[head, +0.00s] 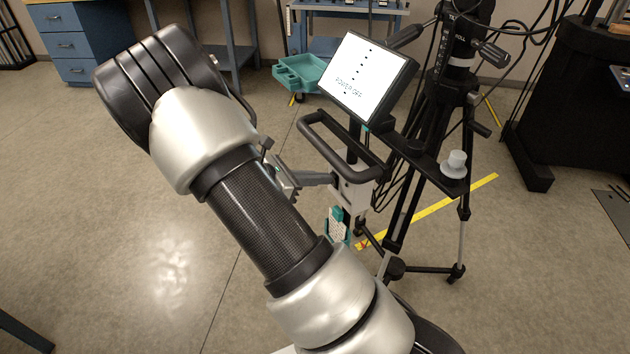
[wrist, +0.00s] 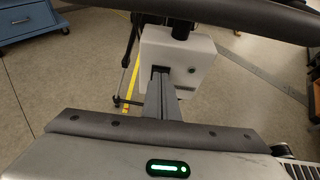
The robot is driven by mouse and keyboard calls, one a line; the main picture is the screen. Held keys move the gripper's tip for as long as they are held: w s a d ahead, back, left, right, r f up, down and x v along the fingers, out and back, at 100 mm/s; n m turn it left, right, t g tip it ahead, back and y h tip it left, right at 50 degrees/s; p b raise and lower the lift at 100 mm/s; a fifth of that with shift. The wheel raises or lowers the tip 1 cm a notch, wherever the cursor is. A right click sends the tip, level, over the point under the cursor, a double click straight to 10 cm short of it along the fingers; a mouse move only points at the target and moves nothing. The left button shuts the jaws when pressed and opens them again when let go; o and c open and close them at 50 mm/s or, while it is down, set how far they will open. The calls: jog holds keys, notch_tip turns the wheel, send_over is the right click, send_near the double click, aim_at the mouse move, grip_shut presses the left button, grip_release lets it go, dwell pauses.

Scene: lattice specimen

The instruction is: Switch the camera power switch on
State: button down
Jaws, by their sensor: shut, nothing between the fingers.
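A pale box (head: 352,190) is mounted on a post below a black loop handle (head: 335,140). In the wrist view the box (wrist: 200,48) fills the upper middle, with a small dark round spot on its right side. My gripper (head: 330,179) is shut and empty, its fingertips at the box's near face. In the wrist view the fingers (wrist: 161,72) overlap the box's lower part; whether they touch it I cannot tell. I cannot make out the power switch clearly; the fingers may hide it. A tilted screen (head: 366,76) above shows small text that seems to read "POWER OFF".
The loop handle bar (wrist: 230,18) crosses just above my fingers. A black tripod (head: 440,130) with hanging cables stands close on the right. A teal tray (head: 300,73) and blue drawers (head: 68,45) are behind. The floor at left is clear.

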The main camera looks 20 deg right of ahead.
jog(key=shift+d+r+p, duration=0.15)
jog(key=shift+d+p, duration=0.2)
jog(key=shift+p, duration=0.1)
jog(key=shift+r, duration=0.1)
jog(key=shift+r+p, duration=0.7)
jog(key=shift+p, duration=0.1)
jog(key=shift+a, duration=0.1)
